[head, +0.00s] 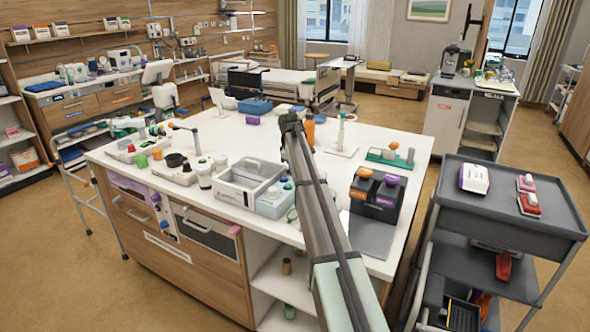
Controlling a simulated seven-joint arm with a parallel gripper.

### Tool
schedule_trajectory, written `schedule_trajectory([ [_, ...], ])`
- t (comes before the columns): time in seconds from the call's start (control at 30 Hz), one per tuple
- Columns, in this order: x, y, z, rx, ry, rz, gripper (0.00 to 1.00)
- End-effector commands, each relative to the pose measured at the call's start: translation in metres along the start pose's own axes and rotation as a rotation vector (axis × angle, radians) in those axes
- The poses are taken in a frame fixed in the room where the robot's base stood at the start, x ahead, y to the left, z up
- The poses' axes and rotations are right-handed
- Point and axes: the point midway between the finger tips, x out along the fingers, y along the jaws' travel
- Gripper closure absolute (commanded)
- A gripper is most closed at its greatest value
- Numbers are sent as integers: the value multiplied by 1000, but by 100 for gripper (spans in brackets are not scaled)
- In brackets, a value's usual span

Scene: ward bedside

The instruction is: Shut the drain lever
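My arm reaches from the bottom edge across the white worktop (245,142). Its dark far end (291,122) is over the back half of the top. No fingers can be made out there, so whether my gripper is open or shut does not show. I cannot tell for certain which part is the drain lever. A grey open basin-like box (238,187) with a handle stands near the front edge. A pale blue unit (273,204) is beside it. A green tray with small upright parts (391,156) lies to the right of my arm.
A black box with orange and purple caps (376,192) stands at the right front of the worktop. Several small jars and fixtures crowd the left side. A dark trolley (506,202) stands at the right. Bare worktop shows around the green tray.

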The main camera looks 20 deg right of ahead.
Motion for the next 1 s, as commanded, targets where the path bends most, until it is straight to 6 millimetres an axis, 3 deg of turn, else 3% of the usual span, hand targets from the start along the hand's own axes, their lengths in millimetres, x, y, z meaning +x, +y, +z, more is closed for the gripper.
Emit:
schedule_trajectory([
  [0.47,0,0,0,15,-5,0,100],
  [0.5,0,0,0,15,-5,0,88],
  [0.73,0,0,0,14,-3,0,66],
  [1.0,-1,0,0,13,-3,0,64],
])
